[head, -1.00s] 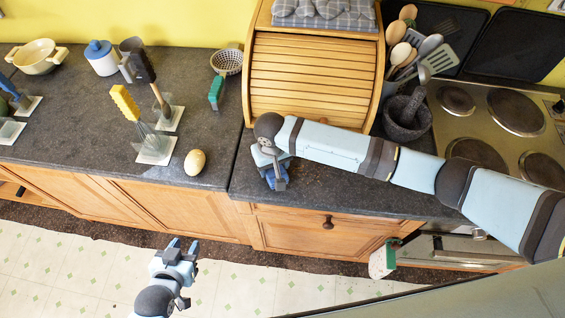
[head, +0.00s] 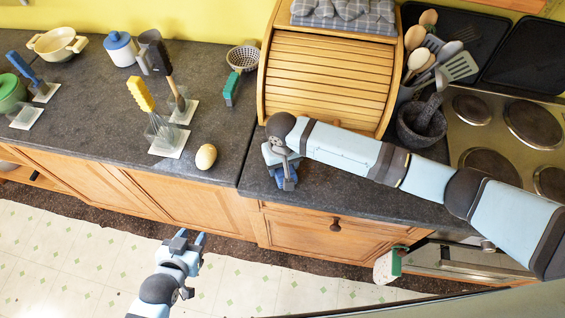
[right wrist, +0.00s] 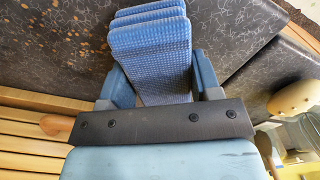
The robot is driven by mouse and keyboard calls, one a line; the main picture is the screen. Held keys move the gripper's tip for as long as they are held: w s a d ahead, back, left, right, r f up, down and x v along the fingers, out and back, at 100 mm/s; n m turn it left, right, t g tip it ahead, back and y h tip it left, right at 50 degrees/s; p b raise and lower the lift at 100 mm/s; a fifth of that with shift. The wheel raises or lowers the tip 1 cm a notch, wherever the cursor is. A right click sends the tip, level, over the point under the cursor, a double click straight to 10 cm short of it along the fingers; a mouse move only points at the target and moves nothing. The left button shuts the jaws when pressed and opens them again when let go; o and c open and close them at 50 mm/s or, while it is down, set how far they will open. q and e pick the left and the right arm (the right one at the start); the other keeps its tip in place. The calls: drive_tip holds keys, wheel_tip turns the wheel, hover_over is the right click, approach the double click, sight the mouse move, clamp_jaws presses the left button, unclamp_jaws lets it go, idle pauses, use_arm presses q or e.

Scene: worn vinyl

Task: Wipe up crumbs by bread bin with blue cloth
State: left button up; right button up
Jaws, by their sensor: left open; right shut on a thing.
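The wooden bread bin (head: 328,78) stands on the dark worktop with its slatted front closed. My right gripper (head: 287,172) is low over the worktop in front of the bin's left corner. It is shut on the folded blue cloth (right wrist: 150,50), which shows as a ribbed stack between the fingers; a bit of the cloth (head: 288,181) shows in the head view. Brown crumbs (right wrist: 75,20) lie on the worktop at the upper left of the right wrist view. My left gripper (head: 192,240) is open and empty, over the floor in front of the cabinets.
An egg-shaped item (head: 206,157) and a whisk on a white tile (head: 168,142) stand left of my right gripper. A mortar (head: 420,122), a utensil pot and the hob (head: 500,125) are to the right. A worktop seam runs just left of the cloth.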

sight(336, 182)
drive_tip(key=shift+f, duration=0.35)
idle(0.3)
drive_tip(key=shift+f, duration=0.2)
drive_tip(key=shift+f, duration=0.25)
idle(0.5)
drive_tip(key=shift+d, duration=0.1)
drive_tip(key=shift+s+d, duration=0.25)
drive_tip(key=shift+d, duration=0.55)
drive_tip(key=shift+s+d, duration=0.2)
drive_tip(key=shift+d, duration=0.6)
drive_tip(key=shift+s+d, duration=0.25)
drive_tip(key=shift+d, duration=0.55)
drive_tip(key=shift+s+d, duration=0.25)
drive_tip(key=shift+d, duration=0.6)
drive_tip(key=shift+s+d, duration=0.25)
drive_tip(key=shift+d, duration=0.55)
drive_tip(key=shift+s+d, duration=0.25)
drive_tip(key=shift+d, duration=0.6)
drive_tip(key=shift+s+d, duration=0.25)
drive_tip(key=shift+d, duration=0.55)
drive_tip(key=shift+s+d, duration=0.2)
drive_tip(key=shift+d, duration=0.65)
drive_tip(key=shift+s+d, duration=0.25)
drive_tip(key=shift+d, duration=0.55)
